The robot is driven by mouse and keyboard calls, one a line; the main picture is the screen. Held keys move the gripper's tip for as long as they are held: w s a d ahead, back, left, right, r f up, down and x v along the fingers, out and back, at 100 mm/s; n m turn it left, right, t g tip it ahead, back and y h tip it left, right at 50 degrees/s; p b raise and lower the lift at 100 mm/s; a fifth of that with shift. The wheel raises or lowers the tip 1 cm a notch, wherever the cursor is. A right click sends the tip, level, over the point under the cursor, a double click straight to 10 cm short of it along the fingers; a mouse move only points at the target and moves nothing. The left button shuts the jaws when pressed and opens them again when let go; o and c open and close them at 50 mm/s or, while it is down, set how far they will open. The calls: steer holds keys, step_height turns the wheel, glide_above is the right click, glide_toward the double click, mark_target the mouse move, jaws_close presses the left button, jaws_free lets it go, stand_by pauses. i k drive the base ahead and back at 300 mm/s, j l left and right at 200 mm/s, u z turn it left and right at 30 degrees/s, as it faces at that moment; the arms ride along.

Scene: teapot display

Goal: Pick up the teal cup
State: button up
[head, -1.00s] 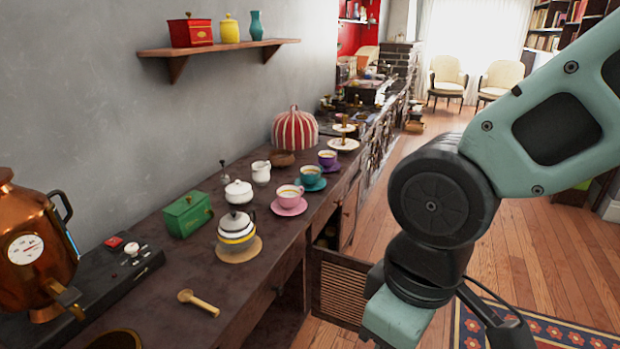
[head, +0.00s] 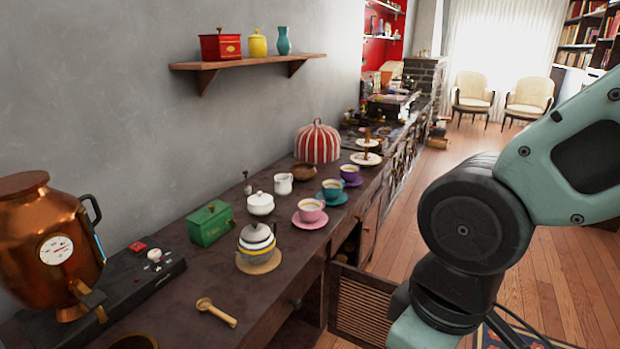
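The teal cup (head: 333,188) stands upright on a teal saucer (head: 341,200) on the dark countertop (head: 215,275). A light drink shows inside it. It sits between a pink cup (head: 310,210), nearer to me, and a purple cup (head: 350,173), farther off. My arm is at the right, over the floor beside the counter and well apart from the cups. My gripper is out of the frame below the arm, so I cannot see its fingers.
A striped teapot (head: 257,241), white sugar bowl (head: 260,204), white jug (head: 283,184), green box (head: 210,223) and striped tea cosy (head: 317,143) stand around the cups. A slatted cabinet door (head: 360,307) hangs open below. A copper urn (head: 45,240) stands left.

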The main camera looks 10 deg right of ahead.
mark_target(334, 190)
steer(key=i+z, duration=0.25)
steer(key=i, duration=0.5)
steer(key=i+j+z, duration=0.1)
steer(key=i+z, duration=0.15)
steer(key=i, duration=0.5)
